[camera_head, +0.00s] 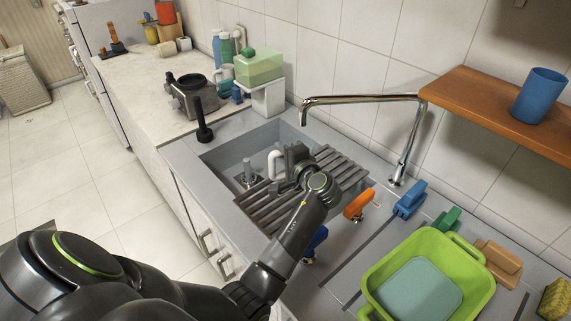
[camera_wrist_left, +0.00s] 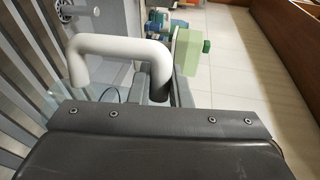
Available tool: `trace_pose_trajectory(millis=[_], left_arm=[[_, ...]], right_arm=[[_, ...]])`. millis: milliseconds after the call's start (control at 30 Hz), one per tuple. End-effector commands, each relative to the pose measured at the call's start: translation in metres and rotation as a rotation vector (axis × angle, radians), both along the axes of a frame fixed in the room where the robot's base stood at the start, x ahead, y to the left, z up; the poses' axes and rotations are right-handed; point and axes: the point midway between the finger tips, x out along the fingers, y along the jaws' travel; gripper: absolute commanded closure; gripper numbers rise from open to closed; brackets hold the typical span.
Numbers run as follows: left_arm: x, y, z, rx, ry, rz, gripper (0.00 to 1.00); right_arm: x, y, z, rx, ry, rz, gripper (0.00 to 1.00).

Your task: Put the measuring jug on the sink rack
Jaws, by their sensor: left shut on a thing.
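The measuring jug shows mainly as its white handle (camera_head: 274,163), just beyond my left gripper (camera_head: 290,165) over the sink. In the left wrist view the bent white handle (camera_wrist_left: 118,46) runs down into the jaws of my left gripper (camera_wrist_left: 170,92), which is shut on it. The jug's body is see-through or hidden, so I cannot tell its exact outline or whether it touches the rack. The sink rack (camera_head: 268,216), with dark grey slats, lies across the sink below the gripper. Its slats also show in the left wrist view (camera_wrist_left: 22,75). My right gripper is out of view.
The sink basin (camera_head: 228,156) is open left of the rack. A chrome tap (camera_head: 360,98) arches behind it. Orange (camera_head: 358,204) and blue (camera_head: 410,199) items stand to the right, near a lime-green tub (camera_head: 472,289). A black plunger-like item (camera_head: 203,122) stands at the sink's left corner.

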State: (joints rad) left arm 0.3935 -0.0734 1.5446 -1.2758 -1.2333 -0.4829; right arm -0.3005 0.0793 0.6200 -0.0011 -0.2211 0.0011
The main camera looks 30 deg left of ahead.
Motion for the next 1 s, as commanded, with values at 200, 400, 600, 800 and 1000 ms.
trace_pose_trajectory(millis=[200,400,600,800,1000], left_arm=[[0.000,0.000,-0.025,0.001,0.003,-0.002,1.00],[0.000,0.000,-0.041,0.001,-0.001,-0.002,1.00],[0.001,0.000,-0.041,0.000,-0.002,-0.002,1.00],[0.000,0.000,-0.043,0.001,-0.001,-0.002,0.71],[0.000,0.000,-0.043,0.001,-0.001,-0.002,0.61]], right_arm=[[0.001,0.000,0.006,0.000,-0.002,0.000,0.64],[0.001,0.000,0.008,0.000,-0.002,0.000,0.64],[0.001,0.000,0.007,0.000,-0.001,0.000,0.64],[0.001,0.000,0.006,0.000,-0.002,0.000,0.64],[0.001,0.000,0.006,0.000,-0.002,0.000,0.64]])
